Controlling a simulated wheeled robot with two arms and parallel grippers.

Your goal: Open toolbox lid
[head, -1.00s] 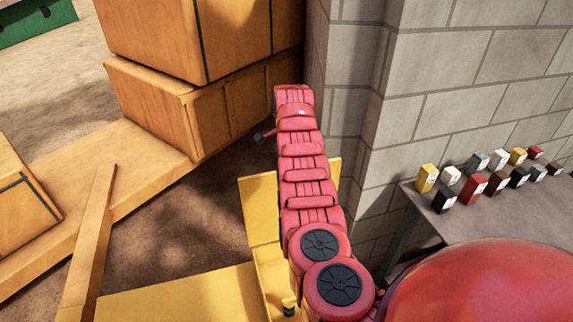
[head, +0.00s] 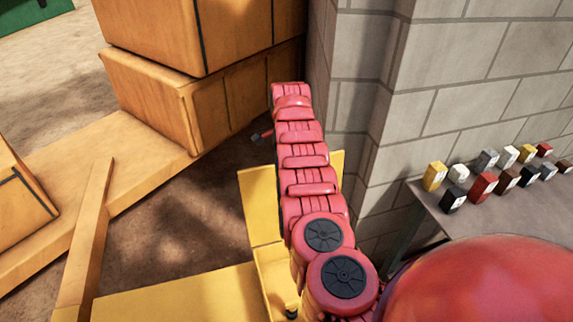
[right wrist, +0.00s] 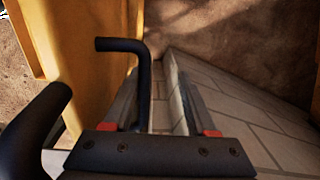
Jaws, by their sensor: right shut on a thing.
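Yellow panels (head: 262,205), which look like the toolbox, show beneath and on both sides of my red right arm in the head view. A tall yellow surface (right wrist: 95,60) fills the left of the right wrist view. A bent black handle (right wrist: 120,45) stands by it and runs down between the fingers of my right gripper (right wrist: 158,95), which is shut on it. A second thick black curved bar (right wrist: 38,120) is at the lower left. In the head view my arm hides most of the gripper. My left gripper is not in view.
A grey block wall (head: 425,90) rises close on the right of my arm. Stacked orange crates (head: 150,95) stand to the left. A grey bench (head: 475,220) with several small coloured boxes is at the right. Brown ground (head: 190,210) lies open between crates and yellow panels.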

